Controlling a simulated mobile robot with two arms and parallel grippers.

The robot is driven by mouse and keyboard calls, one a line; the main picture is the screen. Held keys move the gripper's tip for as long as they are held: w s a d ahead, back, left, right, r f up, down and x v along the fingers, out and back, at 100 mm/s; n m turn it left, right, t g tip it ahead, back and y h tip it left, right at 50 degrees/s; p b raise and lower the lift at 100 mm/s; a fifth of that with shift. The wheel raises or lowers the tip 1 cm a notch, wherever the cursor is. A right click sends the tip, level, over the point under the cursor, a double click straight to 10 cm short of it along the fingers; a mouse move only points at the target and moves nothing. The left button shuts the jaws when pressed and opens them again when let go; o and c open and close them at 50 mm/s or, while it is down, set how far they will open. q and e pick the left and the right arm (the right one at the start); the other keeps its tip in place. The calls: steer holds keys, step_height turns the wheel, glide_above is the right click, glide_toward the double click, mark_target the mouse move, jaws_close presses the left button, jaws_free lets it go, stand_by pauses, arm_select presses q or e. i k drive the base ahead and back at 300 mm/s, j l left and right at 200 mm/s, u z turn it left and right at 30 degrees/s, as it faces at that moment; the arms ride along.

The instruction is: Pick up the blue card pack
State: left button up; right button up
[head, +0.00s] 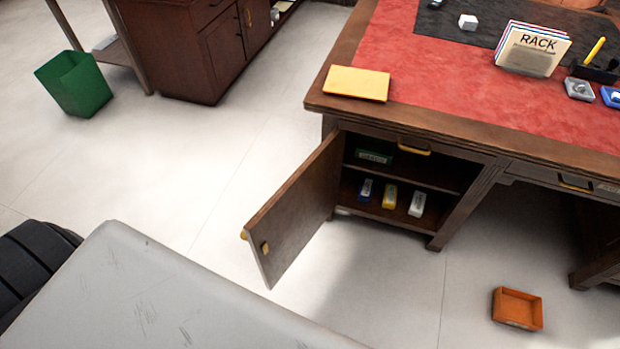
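A small blue pack (366,189) stands at the left of a row on the lower shelf (405,225) inside the open desk cabinet. A yellow pack (390,196) and a white pack (417,204) stand to its right, apart from it. The cabinet door (295,211) is swung open to the left. No gripper shows in the head view.
A green box (374,157) lies on the upper shelf. The desk top (440,78) holds a yellow folder (357,83) and a rack of papers (532,50). An orange tray (517,309) lies on the floor at right. A green bin (74,84) stands far left. Floor before the cabinet is clear.

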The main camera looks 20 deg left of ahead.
mark_target(366, 189)
steer(key=j+z, duration=0.25)
steer(key=z, duration=0.15)
steer(key=j+z, duration=0.4)
steer(key=k+j+z, duration=0.1)
steer(key=j, duration=0.35)
steer(key=k+j+z, duration=0.1)
steer(key=j, duration=0.3)
steer(key=k+j+z, duration=0.1)
steer(key=j, duration=0.35)
steer(key=k+j+z, duration=0.1)
steer(key=j, duration=0.3)
steer(key=k+j+z, duration=0.1)
steer(key=k+j, duration=0.15)
steer(key=k+j+u, duration=0.1)
steer(key=j, duration=0.35)
steer(key=i+l+u, duration=0.15)
steer(key=l, duration=0.2)
steer(key=l+u, duration=0.1)
steer(key=l, duration=0.25)
steer(key=i+l+u, duration=0.15)
steer(key=l, duration=0.25)
